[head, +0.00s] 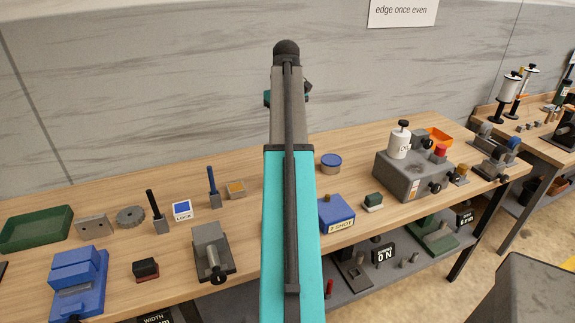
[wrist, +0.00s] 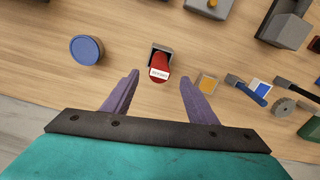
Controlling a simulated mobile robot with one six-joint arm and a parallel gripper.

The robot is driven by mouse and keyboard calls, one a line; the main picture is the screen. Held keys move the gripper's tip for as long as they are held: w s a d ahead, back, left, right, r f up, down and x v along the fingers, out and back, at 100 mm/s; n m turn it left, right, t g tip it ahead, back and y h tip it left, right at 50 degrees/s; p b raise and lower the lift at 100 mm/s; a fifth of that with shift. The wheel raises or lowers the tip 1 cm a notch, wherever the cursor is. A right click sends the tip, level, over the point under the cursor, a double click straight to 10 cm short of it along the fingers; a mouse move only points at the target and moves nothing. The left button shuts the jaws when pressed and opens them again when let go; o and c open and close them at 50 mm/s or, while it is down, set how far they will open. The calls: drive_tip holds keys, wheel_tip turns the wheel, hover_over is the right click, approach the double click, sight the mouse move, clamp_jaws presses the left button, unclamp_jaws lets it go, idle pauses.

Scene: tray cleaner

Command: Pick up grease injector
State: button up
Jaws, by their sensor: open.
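In the wrist view, a red piece with a small white label (wrist: 160,73) sits in a dark grey holder (wrist: 153,48) on the wooden bench. It may be the grease injector, but I cannot read its label surely. My gripper (wrist: 159,79) is open, its two purple fingers spread on either side of the red piece, with nothing held between them. The fingers look apart from it; their height over the bench is unclear. In the head view my arm hides the red piece and the fingers.
A round blue-topped tin (wrist: 87,49) stands left of the red piece and an orange-topped block (wrist: 207,84) right of it. The head view shows a blue box (head: 337,213) and a grey machine (head: 408,176) at right.

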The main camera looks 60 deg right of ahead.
drive_tip(key=shift+f+p, duration=0.55)
drive_tip(key=shift+f, duration=2.5)
drive_tip(key=shift+s, duration=0.1)
drive_tip(key=shift+f, duration=0.15)
drive_tip(key=shift+f+p, duration=1.05)
drive_tip(key=shift+f, duration=1.4)
drive_tip(key=shift+d, duration=0.1)
drive_tip(key=c, duration=1.2)
drive_tip(key=shift+o, duration=0.2)
drive_tip(key=shift+r, duration=0.15)
